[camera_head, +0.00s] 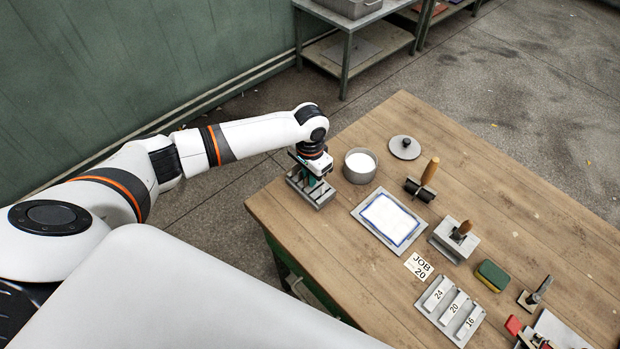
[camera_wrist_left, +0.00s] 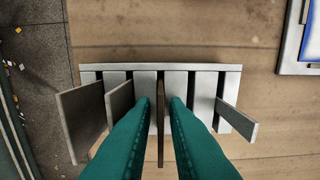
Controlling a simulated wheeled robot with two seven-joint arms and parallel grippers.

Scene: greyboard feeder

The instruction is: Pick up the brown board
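A slotted grey metal rack (camera_head: 310,194) stands at the near left corner of the table; it also shows in the left wrist view (camera_wrist_left: 160,68). A thin brown board (camera_wrist_left: 160,125) stands on edge in its middle part. My left gripper (camera_wrist_left: 160,108) is over the rack, its two teal fingers on either side of the brown board. Narrow gaps show between the fingers and the board, so it is open around it. In the head view my left wrist hides most of the rack's contents. My right gripper is not in view.
Grey boards (camera_wrist_left: 82,120) (camera_wrist_left: 119,104) stand left of the fingers, and another (camera_wrist_left: 237,119) stands to the right. A round container (camera_head: 360,167) stands close beside the rack. A framed white screen (camera_head: 366,206), a roller (camera_head: 421,186) and number plates (camera_head: 449,308) lie further right.

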